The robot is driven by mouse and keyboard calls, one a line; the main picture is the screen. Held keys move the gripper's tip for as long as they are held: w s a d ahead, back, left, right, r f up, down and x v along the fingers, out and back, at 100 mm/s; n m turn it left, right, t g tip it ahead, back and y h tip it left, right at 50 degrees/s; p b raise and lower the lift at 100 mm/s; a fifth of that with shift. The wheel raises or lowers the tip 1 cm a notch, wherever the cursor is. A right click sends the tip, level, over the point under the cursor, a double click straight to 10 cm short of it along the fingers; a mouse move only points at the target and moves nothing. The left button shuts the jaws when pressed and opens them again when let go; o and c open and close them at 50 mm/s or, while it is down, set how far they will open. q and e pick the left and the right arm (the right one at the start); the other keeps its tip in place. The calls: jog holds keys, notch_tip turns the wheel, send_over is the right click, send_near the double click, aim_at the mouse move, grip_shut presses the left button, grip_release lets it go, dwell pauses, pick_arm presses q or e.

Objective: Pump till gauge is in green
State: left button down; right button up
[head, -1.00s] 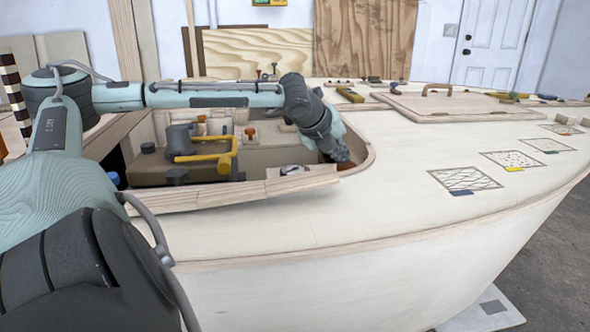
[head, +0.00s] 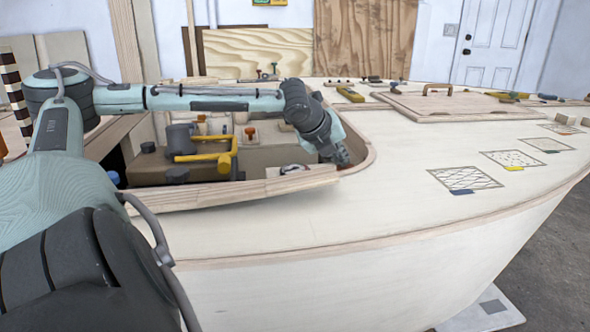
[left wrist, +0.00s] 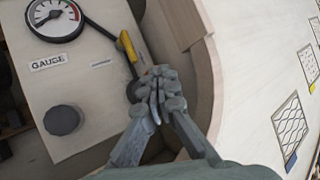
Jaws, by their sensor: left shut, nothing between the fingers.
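In the head view the gauge (head: 294,169) is small at the cockpit edge. My left gripper (left wrist: 156,103) is shut and empty, its fingertips close together over the panel's right edge. A dark round part (left wrist: 133,91) lies by the fingertips, partly hidden; I cannot tell if they touch. The left gripper (head: 344,161) also shows at the cockpit corner. My right gripper is not in view.
A grey knob (left wrist: 62,120) and a thin dark line with a yellow piece (left wrist: 128,46) are on the panel. Yellow piping (head: 215,157) sits in the cockpit. A wooden coaming (head: 240,192) borders it. The deck (head: 400,225) in front is clear.

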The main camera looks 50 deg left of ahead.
pick_arm(q)
jog(key=shift+f, duration=0.85)
dwell(0.4)
jog(key=shift+r+p, duration=1.7)
jog(key=shift+p, duration=1)
notch_tip(320, 180, up, 4)
jog(key=p, duration=0.6)
jog(key=shift+r, duration=1.05)
